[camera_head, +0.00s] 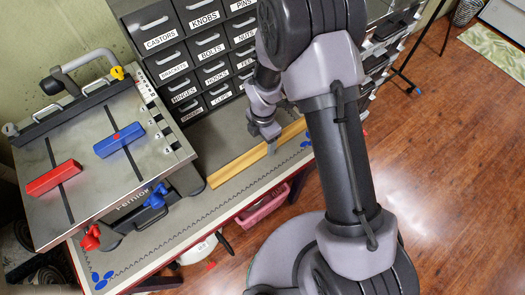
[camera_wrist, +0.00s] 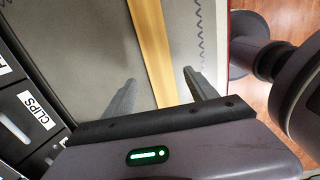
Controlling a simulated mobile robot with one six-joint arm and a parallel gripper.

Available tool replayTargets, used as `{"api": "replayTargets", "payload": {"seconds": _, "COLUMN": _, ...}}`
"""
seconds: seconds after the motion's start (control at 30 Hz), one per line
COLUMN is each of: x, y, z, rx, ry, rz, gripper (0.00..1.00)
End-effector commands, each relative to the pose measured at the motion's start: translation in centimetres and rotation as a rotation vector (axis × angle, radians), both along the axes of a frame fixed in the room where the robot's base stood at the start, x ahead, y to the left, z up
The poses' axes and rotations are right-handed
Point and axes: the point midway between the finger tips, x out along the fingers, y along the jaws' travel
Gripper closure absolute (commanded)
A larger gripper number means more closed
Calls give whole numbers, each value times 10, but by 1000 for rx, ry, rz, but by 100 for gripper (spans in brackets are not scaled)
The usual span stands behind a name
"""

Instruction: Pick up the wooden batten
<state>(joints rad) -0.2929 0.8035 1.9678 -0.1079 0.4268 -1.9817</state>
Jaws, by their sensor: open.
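The wooden batten (camera_head: 240,166) is a long, light yellow-brown strip lying on the grey bench top in front of the labelled drawers. Part of it is hidden behind my gripper and arm in the head view. My gripper (camera_head: 271,146) is over the batten, toward its right part. In the wrist view the batten (camera_wrist: 154,50) runs up the picture between the two fingers of my gripper (camera_wrist: 158,90). The fingers are apart, one on each side of the batten, with gaps showing. I cannot tell how far the fingertips are above the bench.
A machine with a metal table (camera_head: 95,150) stands at the left, bearing a red block (camera_head: 54,177) and a blue block (camera_head: 119,140). Labelled drawers (camera_head: 195,45) rise behind the bench. The grey bench top (camera_head: 190,222) is clear in front of the batten.

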Motion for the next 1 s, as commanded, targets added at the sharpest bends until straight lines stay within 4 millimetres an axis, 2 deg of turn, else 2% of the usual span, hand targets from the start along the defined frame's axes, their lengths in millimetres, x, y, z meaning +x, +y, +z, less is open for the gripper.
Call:
{"api": "replayTargets", "payload": {"seconds": 0.03, "x": -3, "y": 1, "z": -15, "rx": -1, "ry": 4, "rz": 0, "gripper": 34}}
{"api": "replayTargets", "payload": {"seconds": 0.17, "x": -5, "y": 2, "z": -39, "rx": -1, "ry": 3, "rz": 0, "gripper": 34}}
{"api": "replayTargets", "payload": {"seconds": 0.37, "x": -4, "y": 2, "z": -38, "rx": -1, "ry": 1, "rz": 0, "gripper": 34}}
{"api": "replayTargets", "payload": {"seconds": 0.7, "x": -4, "y": 2, "z": -37, "rx": -1, "ry": 1, "rz": -1, "gripper": 100}}
{"api": "replayTargets", "payload": {"seconds": 1.0, "x": -4, "y": 2, "z": -35, "rx": -1, "ry": 1, "rz": -1, "gripper": 100}}
